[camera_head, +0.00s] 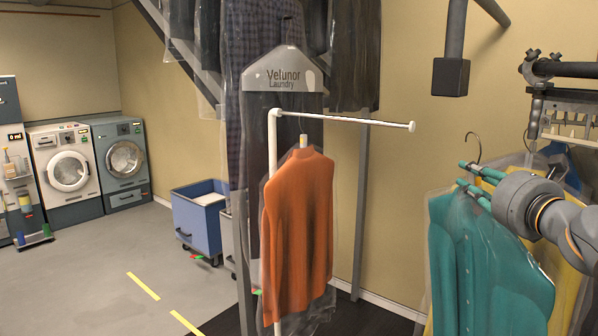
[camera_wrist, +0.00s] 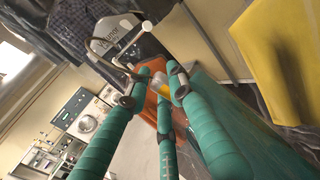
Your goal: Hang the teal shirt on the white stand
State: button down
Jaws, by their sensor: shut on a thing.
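The teal shirt (camera_head: 485,265) is in a clear cover on a hanger at the right of the head view. Its metal hook (camera_head: 475,146) points up and is free of any rail. My gripper (camera_head: 476,178), with teal fingers, is shut on it at the hanger's neck. In the wrist view the fingers (camera_wrist: 160,82) close near the hook, and part of the shirt (camera_wrist: 262,140) shows below right. The white stand (camera_head: 273,150) is left of the shirt, its horizontal bar (camera_head: 350,121) ending in a round knob. The gripper is to the right of that knob, apart from it.
An orange garment (camera_head: 298,230) hangs below the white bar. A Velunor Laundry sign (camera_head: 283,72) is behind the stand. At the right is a dark rail (camera_head: 565,70) with a yellow garment (camera_wrist: 270,60) close by. A dark post (camera_head: 452,60) hangs from above. The bar's right half is bare.

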jog(key=s+a+n+g+y, duration=0.25)
jog(key=a+n+y, duration=0.35)
jog(key=a, duration=0.5)
jog(key=s+a+f+n+g+y, duration=0.2)
jog(key=a+f+n+g+y, duration=0.4)
jog(key=f, duration=0.7)
jog(key=s+a+f+y+b, duration=0.1)
jog(key=s+a+f, duration=0.15)
jog(key=f, duration=0.85)
jog(key=s+a+f+m, duration=0.1)
jog(key=s+a+f, duration=0.15)
jog(key=f, duration=0.75)
jog(key=s+a+f+y+b, duration=0.1)
jog(key=s+f, duration=0.3)
jog(key=f, duration=0.7)
jog(key=shift+s+d+f+b, duration=0.6)
jog(key=shift+s+f+b, duration=0.25)
jog(key=shift+s+f, duration=3.45)
jog(key=s+a, duration=0.5)
jog(key=shift+s+a+f+m+t+p, duration=0.3)
jog(key=shift+s+a+m+t+p, duration=0.05)
jog(key=shift+m+t+p, duration=0.1)
